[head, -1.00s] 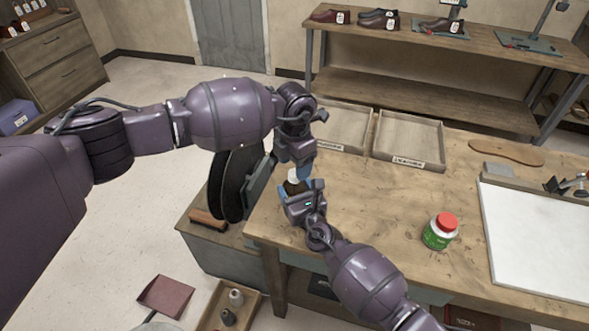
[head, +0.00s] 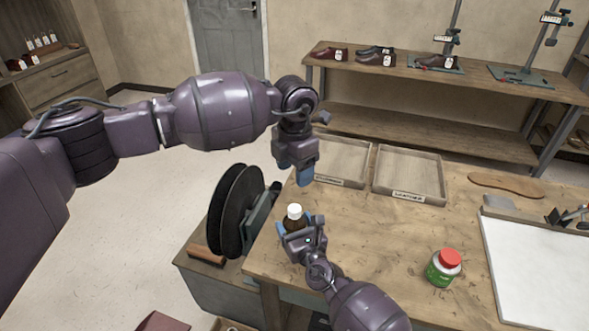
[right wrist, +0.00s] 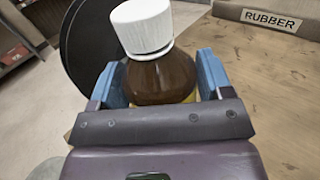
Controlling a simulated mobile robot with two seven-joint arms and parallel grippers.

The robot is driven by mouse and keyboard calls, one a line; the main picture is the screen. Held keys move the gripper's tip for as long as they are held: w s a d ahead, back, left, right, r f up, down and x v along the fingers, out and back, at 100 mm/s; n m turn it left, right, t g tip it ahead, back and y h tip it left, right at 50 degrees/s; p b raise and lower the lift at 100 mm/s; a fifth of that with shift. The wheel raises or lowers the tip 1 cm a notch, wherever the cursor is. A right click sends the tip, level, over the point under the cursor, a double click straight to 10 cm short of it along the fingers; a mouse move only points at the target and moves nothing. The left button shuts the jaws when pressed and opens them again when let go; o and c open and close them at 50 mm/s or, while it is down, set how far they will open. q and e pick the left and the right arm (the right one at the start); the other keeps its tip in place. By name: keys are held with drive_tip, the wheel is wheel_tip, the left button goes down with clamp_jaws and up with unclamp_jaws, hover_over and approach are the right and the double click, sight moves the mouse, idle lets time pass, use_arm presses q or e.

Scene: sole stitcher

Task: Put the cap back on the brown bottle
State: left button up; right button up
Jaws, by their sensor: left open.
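The brown bottle (head: 293,225) is upright between the blue fingers of my right gripper (head: 296,222), near the left edge of the workbench. The bottle also shows in the right wrist view (right wrist: 161,80), with a finger against each side. The white ribbed cap (head: 294,211) sits on top of the bottle's neck; the right wrist view shows this cap (right wrist: 142,27) close up. Whether it is screwed down I cannot tell. My left gripper (head: 299,177) is open and empty, pointing down, above and apart from the cap. The bottle's lower part is hidden by my right gripper.
A green jar with a red lid (head: 444,267) stands right of my right arm. Two wooden trays (head: 411,175) lie at the bench's back. Black discs (head: 236,209) stand beyond its left edge. A white board (head: 540,255) lies right. The middle bench is clear.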

drive_tip(key=o, duration=0.4)
drive_tip(key=shift+c, duration=0.2)
drive_tip(key=shift+s+d, duration=0.3)
drive_tip(key=shift+s, duration=0.3)
drive_tip(key=v, duration=0.9)
drive_tip(key=shift+s+d+p, duration=0.1)
drive_tip(key=shift+s+p, duration=0.15)
drive_tip(key=shift+p, duration=0.15)
